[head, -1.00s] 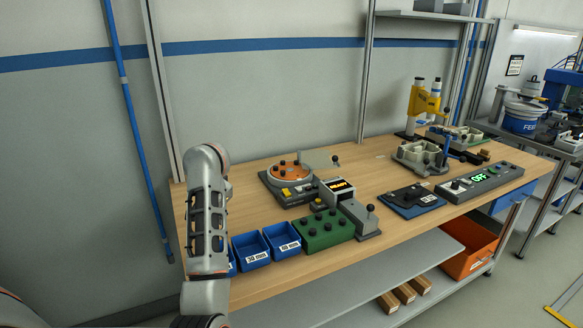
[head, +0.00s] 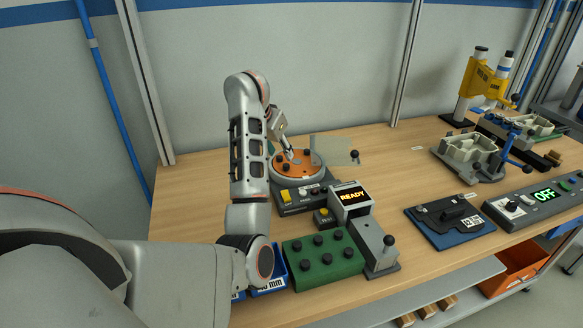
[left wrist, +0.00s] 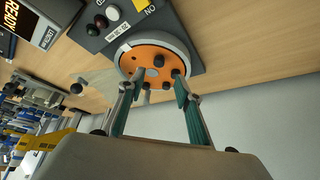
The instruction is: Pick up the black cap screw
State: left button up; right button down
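Several small black cap screws stand upright on an orange round plate (head: 312,175) at the middle back of the bench; which one is meant I cannot tell. One black screw (left wrist: 159,61) shows clearly on the plate in the left wrist view. More black round heads sit on a green block (head: 322,262) nearer the front. My left gripper (left wrist: 160,84) is open over the orange plate, its two teal-padded fingers apart and pointing at it. In the head view, the left gripper (head: 288,154) is small and partly behind its wrist. My right gripper is not in view.
A dark station with a READY display (head: 352,196) stands in front of the plate. A clear panel (head: 336,150) with a black knob is right of the plate. Blue bins (head: 272,286) are partly behind my arm. A blue pad fixture (head: 450,222) lies to the right.

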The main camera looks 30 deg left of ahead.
aim_at(286, 165)
pick_arm(q)
jog(key=shift+w+f, duration=0.15)
jog(key=shift+f, duration=0.4)
jog(key=shift+w+f, duration=0.15)
jog(key=shift+f, duration=0.4)
jog(key=shift+x, duration=2.25)
jog(key=shift+d, duration=0.1)
jog(key=c, duration=0.9)
